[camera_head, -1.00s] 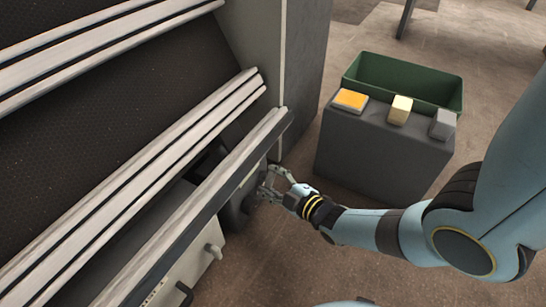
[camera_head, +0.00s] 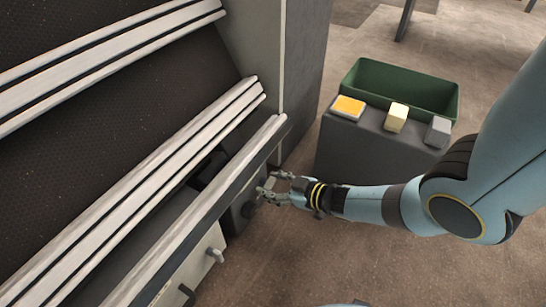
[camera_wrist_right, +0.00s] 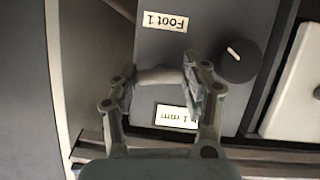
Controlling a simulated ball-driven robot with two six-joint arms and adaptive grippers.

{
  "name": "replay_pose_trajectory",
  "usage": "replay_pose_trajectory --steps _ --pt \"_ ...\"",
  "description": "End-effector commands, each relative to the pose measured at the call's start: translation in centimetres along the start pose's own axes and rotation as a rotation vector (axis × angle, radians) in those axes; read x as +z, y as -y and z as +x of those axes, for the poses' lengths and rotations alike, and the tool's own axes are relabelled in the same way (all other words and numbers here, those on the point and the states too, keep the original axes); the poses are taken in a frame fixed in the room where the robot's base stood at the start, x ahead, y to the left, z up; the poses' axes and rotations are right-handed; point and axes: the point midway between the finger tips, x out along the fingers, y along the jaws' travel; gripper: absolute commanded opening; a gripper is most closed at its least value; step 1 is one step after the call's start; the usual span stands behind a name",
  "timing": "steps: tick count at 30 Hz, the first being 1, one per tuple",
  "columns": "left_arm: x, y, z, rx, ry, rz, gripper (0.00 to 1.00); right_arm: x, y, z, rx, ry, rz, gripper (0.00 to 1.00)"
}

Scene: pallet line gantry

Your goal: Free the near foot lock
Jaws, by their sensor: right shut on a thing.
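In the right wrist view, a dark grey foot unit (camera_wrist_right: 210,20) carries an upside-down "Foot 1" label, a small display reading "1 mm" and a round black knob (camera_wrist_right: 239,61). A pale, short lever (camera_wrist_right: 158,76) lies across its face. My right gripper (camera_wrist_right: 160,82) is shut on this lever, one finger at each end. In the head view, my right gripper (camera_head: 264,190) is at the dark foot unit (camera_head: 238,214) under the near rail; the lever is too small to make out there. My left gripper is not in view.
Pale rails (camera_head: 205,205) with a dark belt run diagonally on the left. A white box with handles (camera_head: 196,262) sits below the near rail. A grey stand (camera_head: 370,153) holds an orange-topped block, a cream block and a grey block, beside a green bin (camera_head: 405,88).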

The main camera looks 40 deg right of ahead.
Motion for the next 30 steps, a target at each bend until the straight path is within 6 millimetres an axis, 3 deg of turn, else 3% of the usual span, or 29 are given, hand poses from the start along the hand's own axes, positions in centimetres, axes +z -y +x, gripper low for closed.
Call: replay_pose_trajectory --steps 12,27,28,30 --pt "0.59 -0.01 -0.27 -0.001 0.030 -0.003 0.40 0.08 -0.03 -0.04 -0.066 0.001 0.159 0.15" --pt "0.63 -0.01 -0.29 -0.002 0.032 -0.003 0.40 0.12 -0.01 -0.06 -0.073 0.001 0.179 0.15" --pt "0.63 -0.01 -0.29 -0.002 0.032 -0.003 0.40 0.12 -0.01 -0.06 -0.072 0.001 0.179 0.48" --pt "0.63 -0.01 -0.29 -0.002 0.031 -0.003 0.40 0.11 -0.01 -0.06 -0.072 0.001 0.179 0.57"
